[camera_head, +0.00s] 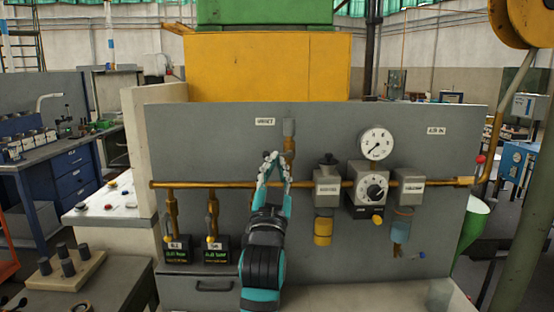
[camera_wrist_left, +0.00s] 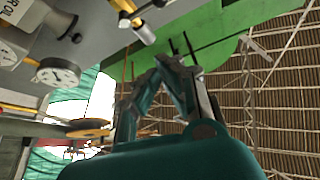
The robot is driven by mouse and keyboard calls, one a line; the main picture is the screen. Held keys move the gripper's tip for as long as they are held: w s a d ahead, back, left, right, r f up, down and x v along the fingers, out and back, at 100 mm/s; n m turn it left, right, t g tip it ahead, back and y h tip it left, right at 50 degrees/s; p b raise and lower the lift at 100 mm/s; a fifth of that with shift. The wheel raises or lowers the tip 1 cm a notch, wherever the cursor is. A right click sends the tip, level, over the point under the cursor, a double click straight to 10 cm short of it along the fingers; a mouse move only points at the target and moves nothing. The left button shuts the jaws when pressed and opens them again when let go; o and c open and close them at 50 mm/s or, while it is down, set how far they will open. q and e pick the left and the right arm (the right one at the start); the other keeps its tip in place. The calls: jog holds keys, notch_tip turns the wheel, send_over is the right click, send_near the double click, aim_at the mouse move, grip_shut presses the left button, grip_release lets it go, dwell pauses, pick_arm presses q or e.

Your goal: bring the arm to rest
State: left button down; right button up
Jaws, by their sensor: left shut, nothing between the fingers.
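My left gripper (camera_head: 272,158) stands upright in front of the grey panel (camera_head: 230,130), its teal fingers pointing up. It is shut and empty. Its fingertips lie beside a brass vertical fitting with a grey top (camera_head: 289,128) in the picture; I cannot tell whether they touch it. In the left wrist view the left gripper (camera_wrist_left: 158,75) points up towards the roof. My right gripper is in neither view.
A brass pipe (camera_head: 240,184) crosses the panel behind the gripper. A round gauge (camera_head: 376,143), a regulator dial (camera_head: 371,188) and a yellow-bottomed filter (camera_head: 323,232) are to the right. A block with pegs (camera_head: 66,270) lies left.

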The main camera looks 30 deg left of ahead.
pick_arm(q)
jog(key=shift+s+d+f, duration=0.1)
jog(key=shift+s+f, duration=0.05)
dwell(0.4)
